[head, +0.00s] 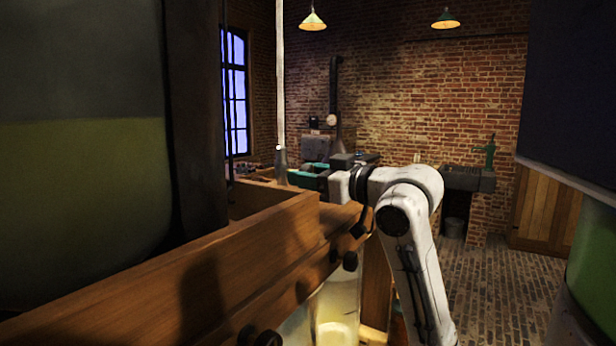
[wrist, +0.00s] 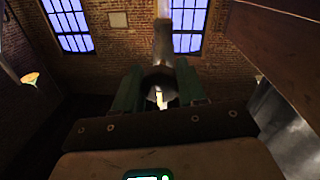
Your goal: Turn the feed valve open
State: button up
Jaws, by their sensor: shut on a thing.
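The feed valve looks to be the grey metal fitting (head: 281,165) at the lower end of a pale vertical pipe (head: 280,75). In the wrist view the grey fitting (wrist: 160,78) sits between the two green fingers of my gripper (wrist: 158,72), which is shut on it. In the head view my gripper (head: 300,176) reaches left to the fitting, behind the wooden frame. The fingertips are small and partly hidden there. No handle or open/closed mark on the valve can be made out.
A wooden beam frame (head: 230,262) with dark knobs runs along the near side, close to my arm. A large glass jar of green liquid (head: 85,190) fills the left. Another jar (head: 592,262) stands at the right edge. The brick floor (head: 500,285) right of my arm is clear.

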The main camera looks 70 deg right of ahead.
jog(key=shift+f, duration=0.15)
jog(key=n+b, duration=0.4)
jog(key=b, duration=0.1)
jog(key=shift+f, duration=0.15)
jog(key=n+b, duration=0.5)
jog(key=shift+n+t, duration=0.3)
jog(key=n+b, duration=0.4)
jog(key=shift+d+n+y, duration=0.1)
jog(key=shift+n+y, duration=0.2)
jog(key=shift+y, duration=0.1)
jog(key=shift+r+n+t+y+b, duration=0.15)
jog(key=shift+n+b, duration=0.55)
jog(key=shift+n, duration=0.35)
jog(key=shift+r+n+t+y+b, duration=0.15)
jog(key=shift+n+b, duration=0.55)
jog(key=shift+n, duration=0.35)
jog(key=o, duration=1)
jog(key=shift+o, duration=0.2)
